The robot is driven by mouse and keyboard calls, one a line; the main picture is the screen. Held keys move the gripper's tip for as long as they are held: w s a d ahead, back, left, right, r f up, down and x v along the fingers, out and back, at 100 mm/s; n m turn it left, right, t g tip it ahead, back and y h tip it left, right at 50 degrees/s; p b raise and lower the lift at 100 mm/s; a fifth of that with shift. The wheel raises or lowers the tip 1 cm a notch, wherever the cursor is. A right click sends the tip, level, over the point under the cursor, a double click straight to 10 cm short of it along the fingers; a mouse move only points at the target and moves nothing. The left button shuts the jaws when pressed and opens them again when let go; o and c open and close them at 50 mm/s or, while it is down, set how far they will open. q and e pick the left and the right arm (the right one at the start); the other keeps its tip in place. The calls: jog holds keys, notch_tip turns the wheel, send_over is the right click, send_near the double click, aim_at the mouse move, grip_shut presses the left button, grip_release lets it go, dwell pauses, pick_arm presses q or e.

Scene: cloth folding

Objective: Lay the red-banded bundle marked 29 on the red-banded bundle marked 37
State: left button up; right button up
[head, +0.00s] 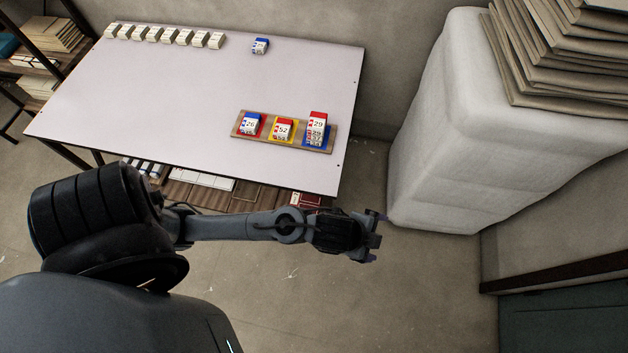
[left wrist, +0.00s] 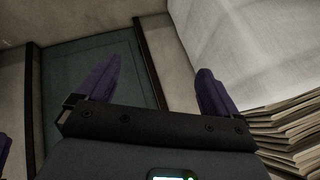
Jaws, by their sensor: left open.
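The red-banded bundle marked 29 (head: 318,121) is the top of a stack at the right end of the brown tray, over the blue pad. Bundles under it show small side labels; one seems to read 37, but they are too small to read surely. My left gripper (head: 374,236) is open and empty, out past the table's front right corner and well away from the stack. In the left wrist view its two fingers (left wrist: 158,70) are spread with nothing between them.
The tray (head: 268,138) also holds a bundle marked 26 (head: 250,123) on red and one marked 52 (head: 283,128) on yellow. A large covered block (head: 445,130) stands right of the table.

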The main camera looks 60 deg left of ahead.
pick_arm(q)
jog(key=s+a+n+g+y, duration=0.1)
jog(key=s+a+n+g, duration=0.2)
jog(key=s+a+n, duration=0.6)
jog(key=s+f, duration=0.1)
jog(key=s, duration=0.1)
jog(key=shift+s+g+y, duration=0.3)
jog(key=shift+s+y, duration=0.1)
jog(key=shift+r, duration=0.1)
